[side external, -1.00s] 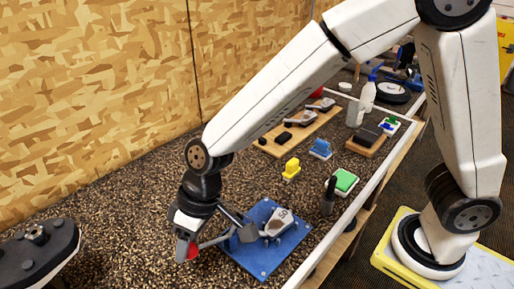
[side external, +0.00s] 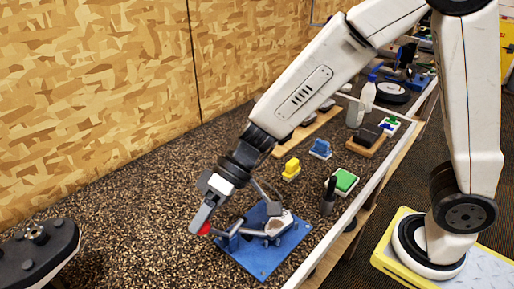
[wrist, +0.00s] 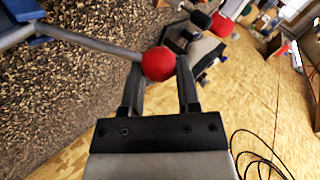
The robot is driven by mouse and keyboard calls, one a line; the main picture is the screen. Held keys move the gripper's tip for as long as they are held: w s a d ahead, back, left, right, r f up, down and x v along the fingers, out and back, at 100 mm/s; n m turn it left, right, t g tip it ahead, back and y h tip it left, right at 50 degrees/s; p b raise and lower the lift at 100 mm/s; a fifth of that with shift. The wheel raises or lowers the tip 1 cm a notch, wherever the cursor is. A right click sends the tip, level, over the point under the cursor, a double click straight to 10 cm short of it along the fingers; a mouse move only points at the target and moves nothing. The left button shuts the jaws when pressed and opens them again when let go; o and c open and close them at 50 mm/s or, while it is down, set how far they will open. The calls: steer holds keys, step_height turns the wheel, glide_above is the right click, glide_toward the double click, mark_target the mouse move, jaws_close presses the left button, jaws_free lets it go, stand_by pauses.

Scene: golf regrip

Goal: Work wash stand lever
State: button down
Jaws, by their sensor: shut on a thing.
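The wash stand is a blue base plate (side external: 264,262) with a grey and white fixture (side external: 279,224), lying on the speckled bench. Its grey lever ends in a red ball knob (side external: 205,230) to the left of the plate. My gripper (side external: 199,222) is shut on the red knob and tilted down toward it, hiding part of it. In the wrist view the red knob (wrist: 159,64) sits between the tips of my gripper (wrist: 158,72), and the grey lever arm (wrist: 92,40) runs off to the left.
A yellow block (side external: 290,170), a blue block (side external: 320,149), a green pad (side external: 344,181) and a dark holder (side external: 328,197) stand behind and right of the plate. A dark fixture (side external: 35,255) is at the far left. The bench left of the lever is clear.

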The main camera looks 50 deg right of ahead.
mark_target(224, 232)
steer(key=d+y, duration=0.4)
steer(key=shift+s+r, duration=0.25)
steer(key=shift+d, duration=0.55)
steer(key=shift+c, duration=1.4)
jaws_free()
steer(key=shift+r, duration=0.1)
steer(key=shift+w+r, duration=0.1)
steer(key=shift+d, duration=0.1)
steer(key=v, duration=0.7)
steer(key=shift+d, duration=0.25)
